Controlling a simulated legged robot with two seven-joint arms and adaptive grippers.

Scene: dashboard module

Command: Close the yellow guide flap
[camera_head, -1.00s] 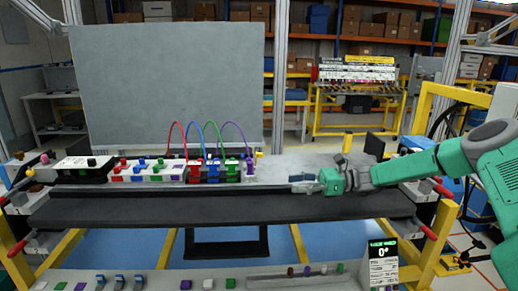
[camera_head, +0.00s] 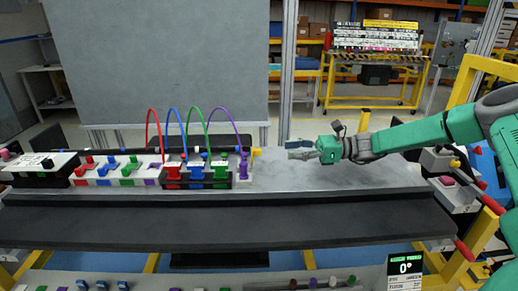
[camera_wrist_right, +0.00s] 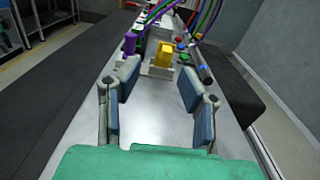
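The yellow guide flap (camera_wrist_right: 163,53) stands upright on a pale base at the near end of the row of modules in the right wrist view. In the head view only a small yellow piece of it (camera_head: 257,152) shows beside the purple module. My right gripper (camera_head: 297,150) is to the right of the flap, with a gap between them. In the right wrist view its two fingers (camera_wrist_right: 158,73) are spread wide with nothing between them, and the flap lies ahead, beyond the fingertips. My left gripper is not in view.
Red, blue and green connectors (camera_head: 196,174) with looped cables stand left of the flap, next to a purple module (camera_head: 244,170). A black-and-white box (camera_head: 42,168) is further left. The grey bench top (camera_head: 330,180) is clear under my right gripper.

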